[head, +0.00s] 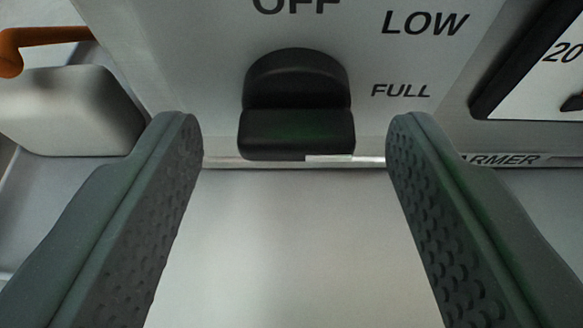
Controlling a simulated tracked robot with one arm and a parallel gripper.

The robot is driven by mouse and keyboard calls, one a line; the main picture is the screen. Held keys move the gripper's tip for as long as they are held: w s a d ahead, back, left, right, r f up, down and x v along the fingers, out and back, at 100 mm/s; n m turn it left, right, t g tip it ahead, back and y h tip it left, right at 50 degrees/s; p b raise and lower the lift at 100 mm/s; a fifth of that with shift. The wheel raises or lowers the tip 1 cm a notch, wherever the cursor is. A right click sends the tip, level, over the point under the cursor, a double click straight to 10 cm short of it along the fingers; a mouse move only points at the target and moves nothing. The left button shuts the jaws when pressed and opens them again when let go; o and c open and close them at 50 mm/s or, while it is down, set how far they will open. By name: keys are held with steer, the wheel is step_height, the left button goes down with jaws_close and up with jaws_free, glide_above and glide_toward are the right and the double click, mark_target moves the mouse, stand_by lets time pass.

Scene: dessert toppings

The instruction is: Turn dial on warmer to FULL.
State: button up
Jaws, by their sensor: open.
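The black dial (297,105) sits on the light front panel of the warmer (190,60), in the upper middle of the head view. The panel carries the labels OFF (296,5) above the dial, LOW (425,23) to its upper right and FULL (401,91) to its right. I cannot tell for sure which label the dial points at. My gripper (296,135) is open, with one grey finger to the left of the dial and one to the right. Gaps show between the dial and both fingers. No contact shows.
A gauge with a black frame (500,85) and the number 20 is at the right edge. A grey rounded block (70,110) and an orange handle-like part (30,38) are at the upper left. A bare pale surface (295,250) lies below the panel.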

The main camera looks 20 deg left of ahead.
steer(key=p+v, duration=0.3)
steer(key=v, duration=1)
steer(key=shift+s, duration=0.35)
steer(key=shift+d, duration=0.15)
